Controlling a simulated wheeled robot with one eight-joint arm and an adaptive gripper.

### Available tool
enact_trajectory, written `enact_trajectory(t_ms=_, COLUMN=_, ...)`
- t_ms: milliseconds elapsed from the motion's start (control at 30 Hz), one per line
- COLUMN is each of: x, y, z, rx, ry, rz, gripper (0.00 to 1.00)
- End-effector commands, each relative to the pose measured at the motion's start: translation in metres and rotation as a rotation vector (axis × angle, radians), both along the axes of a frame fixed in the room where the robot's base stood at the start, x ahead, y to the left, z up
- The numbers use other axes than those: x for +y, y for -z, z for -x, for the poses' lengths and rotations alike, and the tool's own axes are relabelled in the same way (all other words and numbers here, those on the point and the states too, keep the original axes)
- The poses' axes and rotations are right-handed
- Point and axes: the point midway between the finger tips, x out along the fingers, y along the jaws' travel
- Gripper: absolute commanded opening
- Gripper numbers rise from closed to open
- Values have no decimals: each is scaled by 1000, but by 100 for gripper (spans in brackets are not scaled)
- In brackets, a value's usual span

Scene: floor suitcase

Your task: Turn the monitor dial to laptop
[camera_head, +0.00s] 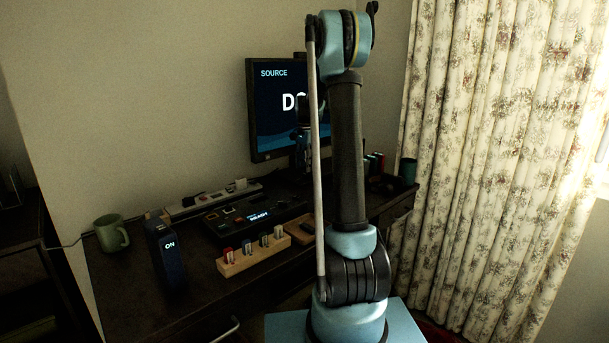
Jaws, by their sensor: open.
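The monitor (275,132) stands at the back of the dark desk. Its screen reads "SOURCE" with large letters starting "D"; the rest is hidden behind my arm. My gripper (302,140) shows as a small dark shape in front of the screen, partly covered by my upright arm. Its fingers are hard to make out, and I see nothing held in it. I cannot make out a dial with certainty. A black box with a lit "READY" display (259,217) lies on the desk below the monitor. No laptop is clearly visible.
On the desk (125,290) are a green mug (111,233), a dark upright box reading "ON" (165,252), a wooden block with several USB sticks (253,260), and a power strip (214,199). A dark green cup (408,170) stands at right, near the floral curtain (480,170).

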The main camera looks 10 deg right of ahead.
Motion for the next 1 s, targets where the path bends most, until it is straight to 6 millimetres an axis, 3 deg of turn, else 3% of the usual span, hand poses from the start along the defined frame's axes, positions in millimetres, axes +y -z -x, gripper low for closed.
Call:
enact_trajectory(t_ms=100, x=0, y=18, z=0, rx=0, ry=0, rz=0, gripper=46)
enact_trajectory(t_ms=300, x=0, y=35, z=0, rx=0, ry=0, rz=0, gripper=46)
enact_trajectory(t_ms=667, x=0, y=39, z=0, rx=0, ry=1, rz=0, gripper=46)
enact_trajectory(t_ms=867, x=0, y=39, z=0, rx=0, ry=1, rz=0, gripper=3)
enact_trajectory(t_ms=1000, x=3, y=39, z=1, rx=1, ry=-1, rz=-1, gripper=1)
